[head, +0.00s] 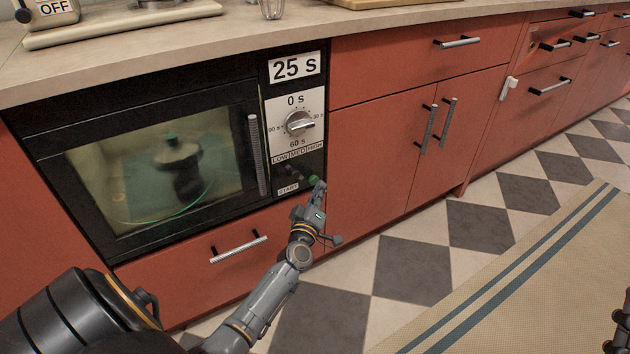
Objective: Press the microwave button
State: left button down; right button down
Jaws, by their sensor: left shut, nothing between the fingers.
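The microwave (95,130) is built into the red cabinets at the left, its door shut. A dark shape shows behind its glass. Its control panel has a "25 S" display (294,67), a round dial (298,124), LOW, MED and HIGH labels and a START label (288,188). A small green button (313,178) is low on the panel, right of the START label. My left gripper (319,187) is shut and empty, its tips at the green button. I cannot tell whether they touch it. At the lower right edge, a dark part of my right gripper (620,328) shows, cut off.
A light countertop (250,32) runs above the microwave. Red drawers and cupboards with metal handles (447,122) line the right. A drawer handle (238,249) sticks out below the microwave. The checkered floor and a striped rug (520,290) are clear.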

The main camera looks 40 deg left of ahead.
pick_arm(q)
jog(key=shift+s+d, duration=0.1)
jog(key=shift+d, duration=0.15)
pick_arm(e)
jog(key=shift+w+f+h, duration=0.3)
jog(key=shift+w, duration=0.05)
